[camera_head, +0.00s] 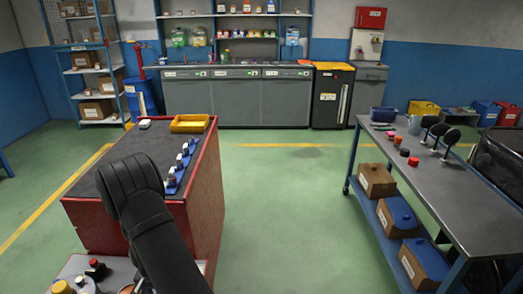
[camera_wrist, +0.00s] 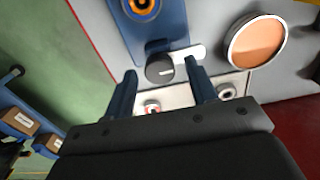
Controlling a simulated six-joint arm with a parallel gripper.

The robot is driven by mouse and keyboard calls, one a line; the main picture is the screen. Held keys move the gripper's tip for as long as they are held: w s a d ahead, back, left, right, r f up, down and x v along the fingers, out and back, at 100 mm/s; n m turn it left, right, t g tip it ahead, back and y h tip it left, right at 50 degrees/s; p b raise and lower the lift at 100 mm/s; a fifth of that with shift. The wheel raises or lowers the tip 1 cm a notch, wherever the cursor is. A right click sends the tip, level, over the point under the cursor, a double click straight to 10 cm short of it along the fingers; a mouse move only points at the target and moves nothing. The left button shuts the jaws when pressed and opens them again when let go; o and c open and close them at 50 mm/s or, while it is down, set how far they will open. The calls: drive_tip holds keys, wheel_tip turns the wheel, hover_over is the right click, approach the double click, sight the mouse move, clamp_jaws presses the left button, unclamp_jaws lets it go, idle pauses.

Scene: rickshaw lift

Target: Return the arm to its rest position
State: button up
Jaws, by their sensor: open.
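My gripper (camera_wrist: 163,74) shows in the wrist view with its two dark blue fingers apart. No object is seen clamped by the fingers. In the head view my dark arm rises from the bottom edge, left of centre, and bends in front of the red cabinet (camera_head: 211,190). The gripper itself cannot be made out there.
In the head view, a yellow tray (camera_head: 190,123) sits on the cabinet. A grey workbench (camera_head: 455,190) stands at right, with open green floor (camera_head: 285,210) between.

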drive_tip(key=n, duration=1.2)
idle(0.3)
idle(0.6)
drive_tip(key=m, duration=0.4)
drive_tip(key=shift+m, duration=2.6)
